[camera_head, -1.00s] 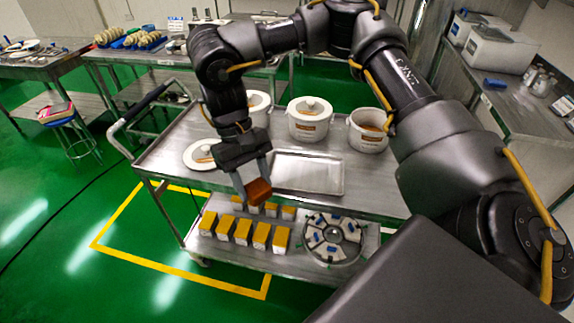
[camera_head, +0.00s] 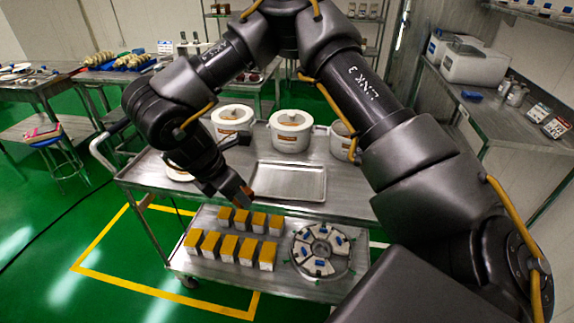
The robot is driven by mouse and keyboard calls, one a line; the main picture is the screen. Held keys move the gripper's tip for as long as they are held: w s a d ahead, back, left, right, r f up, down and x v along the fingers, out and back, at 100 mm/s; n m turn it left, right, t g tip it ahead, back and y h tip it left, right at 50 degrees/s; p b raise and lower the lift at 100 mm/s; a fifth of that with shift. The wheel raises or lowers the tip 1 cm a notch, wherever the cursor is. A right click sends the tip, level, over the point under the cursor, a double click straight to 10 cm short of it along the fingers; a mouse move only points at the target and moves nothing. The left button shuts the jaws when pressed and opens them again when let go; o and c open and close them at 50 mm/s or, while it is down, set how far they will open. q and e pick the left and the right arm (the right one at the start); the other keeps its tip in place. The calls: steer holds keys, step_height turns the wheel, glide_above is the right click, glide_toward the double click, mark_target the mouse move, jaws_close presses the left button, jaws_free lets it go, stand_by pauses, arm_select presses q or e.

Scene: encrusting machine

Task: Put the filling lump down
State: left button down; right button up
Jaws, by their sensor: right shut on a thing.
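The filling lump (camera_head: 237,189) is a small brown-orange piece at the tip of my right gripper (camera_head: 232,190). My right gripper is shut on it, above the cart's top and just left of the flat metal tray (camera_head: 290,181). Whether the lump touches anything below cannot be told. The tray is empty. My forearm hides part of the cart's left side and most of a white plate (camera_head: 178,173). My left gripper is not in view.
White lidded pots (camera_head: 291,131) stand along the back of the cart (camera_head: 345,205). The lower shelf holds several yellow-topped blocks (camera_head: 228,246) and a round segmented tray (camera_head: 321,250). Side tables stand left and right. Green floor is free to the left.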

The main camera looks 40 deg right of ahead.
steer(key=d+n+t, duration=0.1)
steer(key=n, duration=0.2)
steer(key=w+d+f+n+t+y+b, duration=0.1)
steer(key=n, duration=0.2)
steer(key=w+d+n+t, duration=0.1)
steer(key=n, duration=0.3)
steer(key=shift+d+f+y+b, duration=0.2)
steer(key=shift+f+y+b, duration=0.1)
steer(key=shift+y+b, duration=0.1)
steer(key=w+d+n+t+y+b, duration=0.1)
steer(key=w+d+n+y+b, duration=0.25)
steer(key=n, duration=0.85)
steer(key=n+y+p, duration=0.2)
steer(key=n+p, duration=0.1)
glide_above(263, 180)
steer(key=s, duration=0.2)
step_height(263, 180, down, 9)
steer(key=shift+w+f, duration=0.1)
steer(key=shift+w, duration=0.05)
steer(key=shift+w+d+f, duration=0.2)
steer(key=shift+d+f, duration=0.05)
steer(key=shift+f, duration=0.2)
step_height(263, 180, down, 3)
steer(key=shift+w+d+f, duration=0.1)
steer(key=shift+d+f, duration=0.05)
